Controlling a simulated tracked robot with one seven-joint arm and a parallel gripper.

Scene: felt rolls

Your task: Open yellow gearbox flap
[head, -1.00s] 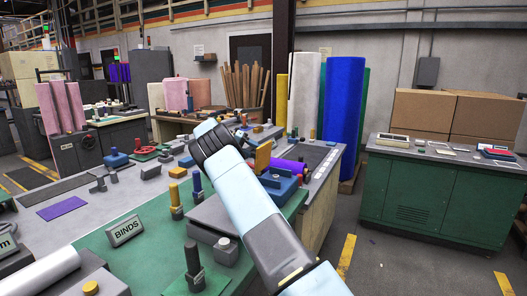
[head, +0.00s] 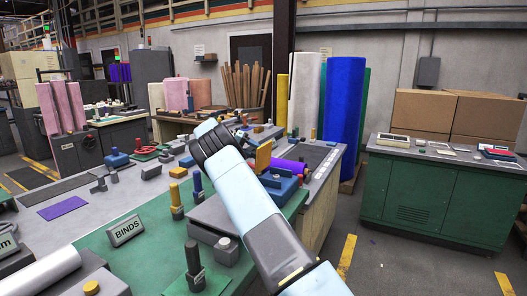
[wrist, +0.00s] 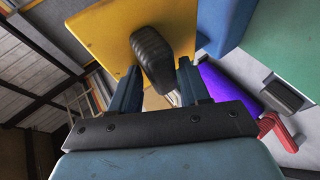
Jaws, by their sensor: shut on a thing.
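The yellow flap (head: 263,157) stands raised beside the blue gearbox housing (head: 279,182) on the bench, partly behind my arm. In the wrist view the flap (wrist: 104,36) is a flat yellow plate with a dark rounded handle (wrist: 152,55) on its face. The blue housing (wrist: 224,20) is at its right there. My gripper (wrist: 158,72) has one finger on each side of the handle and is shut on it. In the head view my forearm and wrist hide the fingers. The hinge is not clearly visible.
A purple roll (head: 290,165) lies just behind the housing, near a red part (wrist: 277,130). Tall felt rolls (head: 343,100) stand behind. Floor right of the bench is clear.

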